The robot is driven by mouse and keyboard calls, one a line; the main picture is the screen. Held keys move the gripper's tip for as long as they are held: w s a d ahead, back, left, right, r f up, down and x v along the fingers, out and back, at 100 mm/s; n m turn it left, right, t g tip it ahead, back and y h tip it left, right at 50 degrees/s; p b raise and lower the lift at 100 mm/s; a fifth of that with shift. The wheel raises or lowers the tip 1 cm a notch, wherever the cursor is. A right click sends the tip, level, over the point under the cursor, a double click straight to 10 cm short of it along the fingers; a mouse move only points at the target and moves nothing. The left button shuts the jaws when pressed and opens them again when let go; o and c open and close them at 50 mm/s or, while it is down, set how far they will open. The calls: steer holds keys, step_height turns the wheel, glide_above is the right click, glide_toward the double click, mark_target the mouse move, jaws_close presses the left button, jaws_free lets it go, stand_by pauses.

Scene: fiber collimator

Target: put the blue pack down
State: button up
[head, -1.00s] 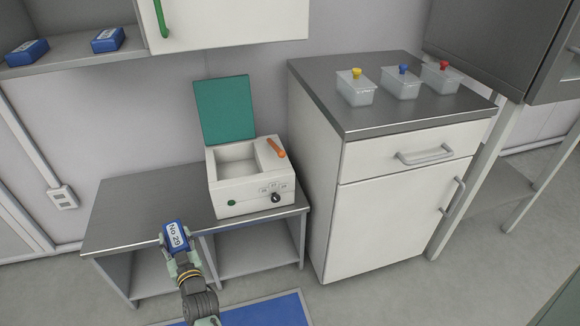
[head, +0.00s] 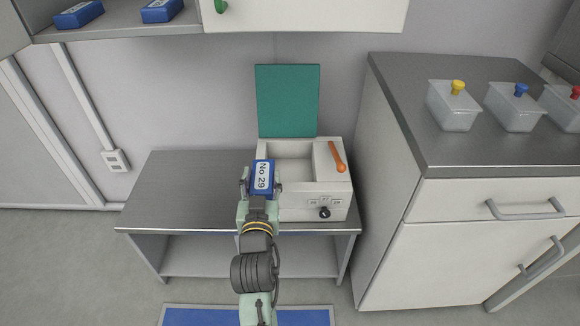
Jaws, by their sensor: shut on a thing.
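The blue pack (head: 262,176) has a white label reading "No 29". My gripper (head: 262,190) is shut on it and holds it in front of the left part of the white box-shaped device (head: 312,205). The device stands on the low grey table (head: 180,190). Its green lid (head: 288,100) stands open, and the tray-like hollow (head: 290,167) inside looks empty where it shows. The pack and gripper hide the device's front left part. I cannot tell how high the pack is above the table.
An orange handle (head: 337,157) and a black knob (head: 324,213) are on the device. The table's left half is clear. Two more blue packs (head: 78,15) lie on the upper shelf (head: 118,25).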

steer(key=shift+w+d+r, duration=0.15)
steer(key=shift+w+r, duration=0.05)
steer(key=shift+w, duration=0.1)
steer(key=w+d+f+p, duration=0.2)
steer(key=w+d+f, duration=0.3)
steer(key=w+d, duration=0.4)
steer(key=w, duration=0.3)
steer(key=shift+w+d+p, duration=0.2)
steer(key=shift+d+p, duration=0.05)
steer(key=shift+p, duration=0.05)
steer(key=shift+f, duration=0.1)
steer(key=shift+f+b, duration=0.5)
steer(key=shift+f, duration=0.05)
steer(key=o, duration=1.2)
steer(key=shift+r, duration=0.15)
